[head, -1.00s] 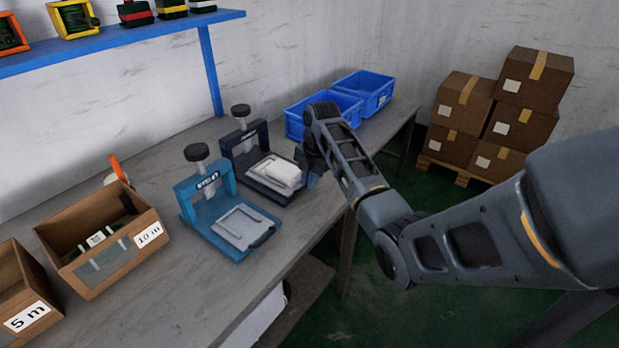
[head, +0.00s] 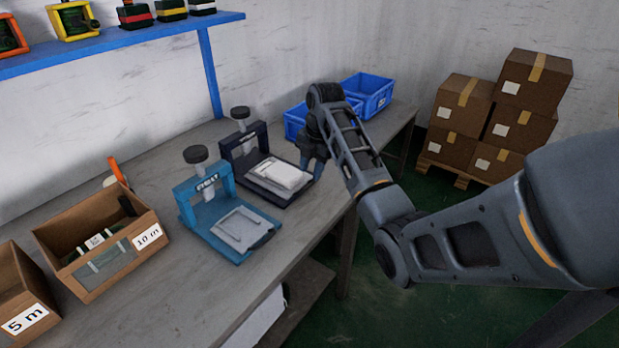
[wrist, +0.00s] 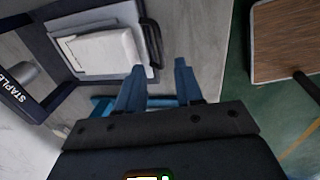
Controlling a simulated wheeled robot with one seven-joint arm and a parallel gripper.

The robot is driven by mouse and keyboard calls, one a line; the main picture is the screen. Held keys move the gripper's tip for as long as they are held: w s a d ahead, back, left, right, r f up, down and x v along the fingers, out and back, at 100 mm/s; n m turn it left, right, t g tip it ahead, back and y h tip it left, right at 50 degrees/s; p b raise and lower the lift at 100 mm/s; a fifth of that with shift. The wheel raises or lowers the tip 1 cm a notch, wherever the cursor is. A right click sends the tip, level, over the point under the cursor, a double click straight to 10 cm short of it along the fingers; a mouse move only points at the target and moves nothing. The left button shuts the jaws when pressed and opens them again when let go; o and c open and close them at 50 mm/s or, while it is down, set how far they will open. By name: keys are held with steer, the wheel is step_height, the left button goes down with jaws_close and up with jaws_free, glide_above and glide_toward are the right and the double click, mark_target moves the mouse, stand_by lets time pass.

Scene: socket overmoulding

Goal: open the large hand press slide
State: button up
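Two hand presses stand on the bench: a teal one (head: 226,220) in front and a dark navy one (head: 263,163) behind it. Which one is the large press I cannot tell for sure. The navy press has a slide with a pale block (head: 280,175) on it. In the wrist view, the pale block (wrist: 105,52) and the slide's dark handle (wrist: 153,43) show at upper left. My gripper (head: 314,172) points down at the right of the navy press. In the wrist view, its blue fingers (wrist: 159,66) are apart and empty, with the handle just beyond the left fingertip.
Blue crates (head: 367,94) stand behind my gripper at the bench's far end. Wooden boxes (head: 100,240) stand at the left of the bench (head: 190,310). Cardboard boxes (head: 500,115) are stacked on a pallet at the right. The floor beside the bench is open.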

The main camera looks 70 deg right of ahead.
steer(key=shift+s+r, duration=0.25)
steer(key=shift+r, duration=1.05)
